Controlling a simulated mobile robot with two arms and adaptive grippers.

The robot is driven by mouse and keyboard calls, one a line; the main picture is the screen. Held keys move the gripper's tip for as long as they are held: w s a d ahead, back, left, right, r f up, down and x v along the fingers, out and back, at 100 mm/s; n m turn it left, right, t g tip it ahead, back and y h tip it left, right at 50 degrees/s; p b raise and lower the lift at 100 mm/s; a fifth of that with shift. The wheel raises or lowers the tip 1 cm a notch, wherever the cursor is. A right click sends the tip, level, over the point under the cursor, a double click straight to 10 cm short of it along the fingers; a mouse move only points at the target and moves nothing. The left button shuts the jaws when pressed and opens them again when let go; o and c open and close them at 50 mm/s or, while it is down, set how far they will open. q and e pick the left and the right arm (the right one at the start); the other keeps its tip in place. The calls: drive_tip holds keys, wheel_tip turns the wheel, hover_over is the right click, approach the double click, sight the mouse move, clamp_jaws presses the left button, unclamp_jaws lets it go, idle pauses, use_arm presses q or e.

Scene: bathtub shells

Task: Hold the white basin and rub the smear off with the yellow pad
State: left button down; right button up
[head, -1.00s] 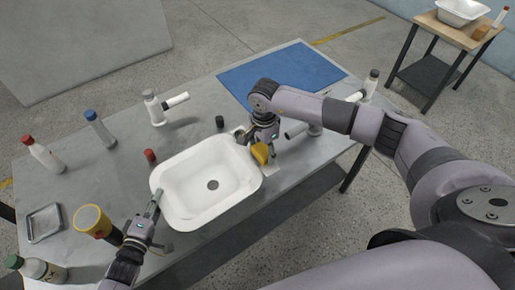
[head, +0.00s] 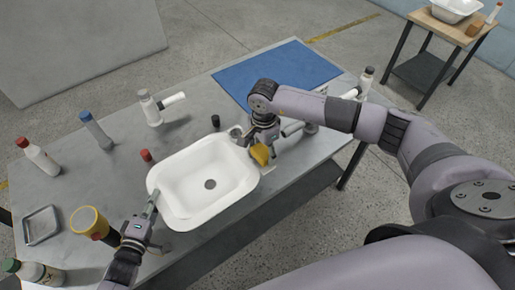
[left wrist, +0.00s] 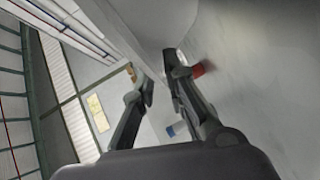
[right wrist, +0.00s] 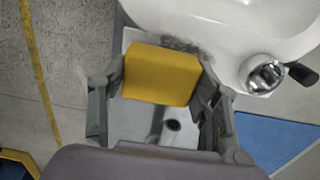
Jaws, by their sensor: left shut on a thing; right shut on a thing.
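The white basin (head: 185,207) sits on the grey table with its drain hole facing up. My left gripper (head: 151,202) is shut on the basin's left rim; the left wrist view shows its fingers (left wrist: 160,75) on either side of the pale basin wall. My right gripper (head: 262,142) is shut on the yellow pad (head: 260,154) at the basin's right rim. In the right wrist view the pad (right wrist: 161,75) lies between the fingers, against or very close to the rim. A dark grey smear (right wrist: 182,45) shows on the basin beside the pad, partly hidden by it.
A metal tray (head: 41,226) lies at left.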

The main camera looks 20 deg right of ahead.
use_arm(q)
drive_tip(key=shift+s+f, duration=0.1)
drive_tip(key=shift+f, duration=0.1)
use_arm(e)
drive_tip(key=a, duration=0.3)
drive_tip(key=shift+s+a, duration=0.15)
drive_tip(key=shift+s, duration=0.15)
drive_tip(key=shift+w+d, duration=0.2)
drive_tip(key=shift+d, duration=0.65)
drive_tip(key=shift+w+d, duration=0.15)
drive_tip(key=shift+d, duration=0.65)
drive_tip(key=shift+r, duration=3.3)
